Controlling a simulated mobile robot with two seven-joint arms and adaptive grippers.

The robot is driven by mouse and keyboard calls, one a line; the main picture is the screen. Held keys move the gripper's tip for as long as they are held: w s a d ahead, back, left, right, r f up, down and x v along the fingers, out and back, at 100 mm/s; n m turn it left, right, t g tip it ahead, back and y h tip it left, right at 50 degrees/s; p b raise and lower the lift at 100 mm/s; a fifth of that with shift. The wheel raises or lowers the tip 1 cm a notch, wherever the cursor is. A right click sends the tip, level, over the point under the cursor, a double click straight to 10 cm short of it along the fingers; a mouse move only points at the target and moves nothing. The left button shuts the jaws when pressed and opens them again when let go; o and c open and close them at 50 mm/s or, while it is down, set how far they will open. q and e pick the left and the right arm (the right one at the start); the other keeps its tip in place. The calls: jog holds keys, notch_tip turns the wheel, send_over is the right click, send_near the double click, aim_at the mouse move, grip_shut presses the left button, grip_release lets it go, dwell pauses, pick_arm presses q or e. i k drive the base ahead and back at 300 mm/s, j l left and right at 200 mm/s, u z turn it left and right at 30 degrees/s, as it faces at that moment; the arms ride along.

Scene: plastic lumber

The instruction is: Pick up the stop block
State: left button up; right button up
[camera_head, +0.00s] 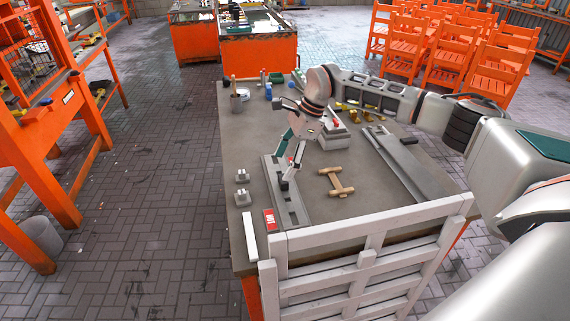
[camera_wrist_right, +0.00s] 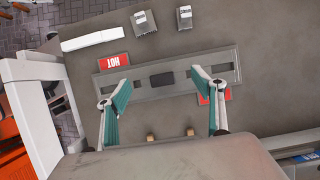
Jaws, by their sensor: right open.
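Two small grey blocks with white labels sit at the table's left edge, a nearer one (camera_head: 242,197) and a farther one (camera_head: 241,175). In the right wrist view they lie at the top, one left (camera_wrist_right: 143,22) and one right (camera_wrist_right: 184,17). I cannot read their labels or tell which is the stop block. My right gripper (camera_head: 289,158) is open and empty, with teal pads. In the wrist view, its fingers (camera_wrist_right: 160,84) spread over a long grey slotted plate (camera_wrist_right: 222,62) with a dark block (camera_wrist_right: 163,78) at its middle. The left gripper is out of view.
A red HOT sign (camera_head: 269,219) lies by the plate's near end. A white bar (camera_head: 249,237) lies at the table edge. A white slatted rack (camera_head: 365,225) stands in front. A wooden H-shaped piece (camera_head: 337,182) lies right of the plate. A long grey rail (camera_head: 408,165) is farther right.

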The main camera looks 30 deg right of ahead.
aim_at(242, 198)
jog(key=k+j, duration=0.1)
jog(key=j, duration=0.25)
jog(key=k+j, duration=0.15)
jog(key=j, duration=0.15)
jog(key=k+j, duration=0.1)
jog(key=j, duration=0.25)
jog(key=k+j, duration=0.15)
jog(key=j, duration=0.15)
